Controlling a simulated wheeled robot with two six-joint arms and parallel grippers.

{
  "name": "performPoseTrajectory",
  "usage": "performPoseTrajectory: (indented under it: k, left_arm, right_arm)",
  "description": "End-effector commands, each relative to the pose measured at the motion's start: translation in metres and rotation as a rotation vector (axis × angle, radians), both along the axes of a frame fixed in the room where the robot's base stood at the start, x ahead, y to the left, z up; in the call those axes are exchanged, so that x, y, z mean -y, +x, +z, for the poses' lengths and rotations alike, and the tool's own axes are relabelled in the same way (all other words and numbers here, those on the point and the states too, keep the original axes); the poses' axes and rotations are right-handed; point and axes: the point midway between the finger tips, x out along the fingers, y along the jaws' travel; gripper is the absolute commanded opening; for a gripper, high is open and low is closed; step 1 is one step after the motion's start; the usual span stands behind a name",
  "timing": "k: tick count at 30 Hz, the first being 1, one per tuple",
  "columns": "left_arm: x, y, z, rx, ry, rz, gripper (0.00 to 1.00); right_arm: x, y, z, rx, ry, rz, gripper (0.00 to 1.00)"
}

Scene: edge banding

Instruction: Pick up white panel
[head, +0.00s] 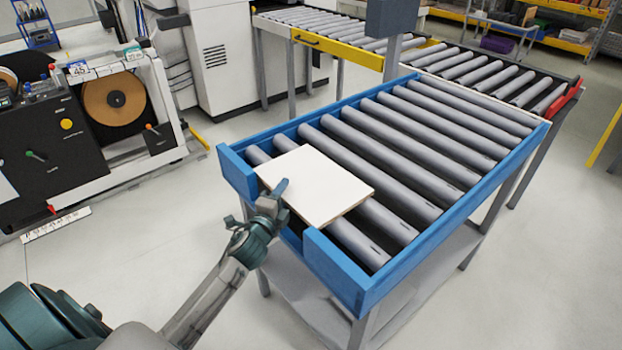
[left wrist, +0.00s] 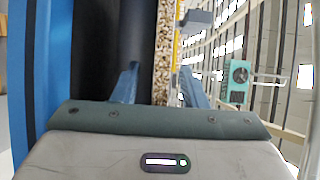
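The white panel (head: 318,185) lies flat on the rollers at the near-left end of the blue-framed conveyor, by a gap in its frame. My left gripper (head: 262,203) is at the panel's near-left edge, with one finger showing over its top face. In the left wrist view the panel's speckled raw edge (left wrist: 163,50) runs between the two fingers of the open gripper (left wrist: 159,76). A dark gap shows between the panel and the left finger; the right finger is close to the panel, and I cannot tell whether it touches. My right gripper is not in view.
The blue conveyor frame (head: 338,268) rises on both sides of the gap near the gripper. The rollers (head: 430,140) beyond the panel are bare. A machine with a brown reel (head: 113,100) stands at the left. Another roller conveyor (head: 335,24) is behind.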

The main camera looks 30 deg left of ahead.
Motion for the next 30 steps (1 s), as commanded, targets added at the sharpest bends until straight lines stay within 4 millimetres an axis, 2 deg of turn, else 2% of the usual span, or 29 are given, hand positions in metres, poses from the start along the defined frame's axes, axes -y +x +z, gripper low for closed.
performPoseTrajectory:
  k: [5, 12, 23, 26, 30]
  left_arm:
    - [0.000, 0.000, -0.001, -0.001, 0.000, 0.000, 0.39]
    - [0.000, 0.000, -0.001, -0.001, 0.000, 0.000, 0.00]
    - [0.000, 0.000, 0.003, 0.002, -0.001, -0.001, 0.00]
    - [0.000, 0.000, 0.012, 0.004, 0.000, -0.001, 0.00]
    - [0.000, 0.000, 0.037, 0.007, 0.001, -0.002, 0.00]
  right_arm:
    - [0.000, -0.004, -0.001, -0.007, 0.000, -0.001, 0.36]
    - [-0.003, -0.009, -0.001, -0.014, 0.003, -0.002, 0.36]
    - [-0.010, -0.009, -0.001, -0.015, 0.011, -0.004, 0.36]
    - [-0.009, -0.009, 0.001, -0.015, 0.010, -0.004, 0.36]
    - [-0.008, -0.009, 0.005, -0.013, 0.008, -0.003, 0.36]
